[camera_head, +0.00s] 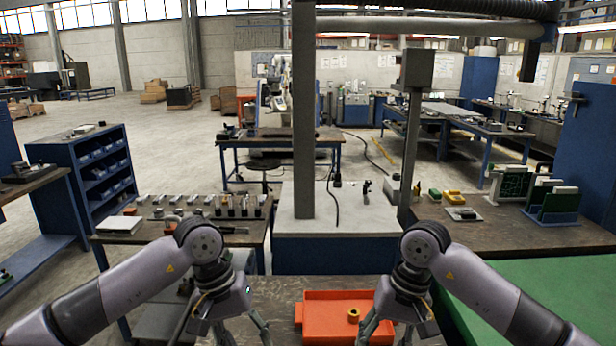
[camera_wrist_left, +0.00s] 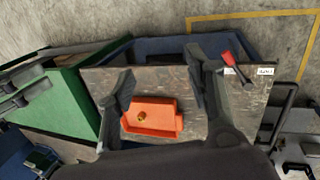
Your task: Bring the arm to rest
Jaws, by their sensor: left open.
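A grey upright post (camera_head: 303,120) stands on a blue cabinet with a pale top (camera_head: 345,224) ahead of me. A pale horizontal tube (camera_head: 430,27) runs overhead to a dark hanging end piece (camera_head: 535,55) at upper right. I cannot tell which of these is the arm meant. My left gripper (camera_head: 242,332) is low in the head view, open and empty; in the left wrist view its fingers (camera_wrist_left: 160,70) are spread above the bench. My right gripper (camera_head: 395,330) has its fingers apart, seemingly empty, near the right side of an orange tray (camera_head: 335,296). Neither gripper touches the post.
The tray holds a yellow ring (camera_head: 353,315). A left bench (camera_head: 130,238) carries a row of small parts. A shorter post (camera_head: 413,120) and a right bench (camera_head: 480,235) with green boards flank the cabinet. A red-handled thing (camera_wrist_left: 228,57) shows in the left wrist view.

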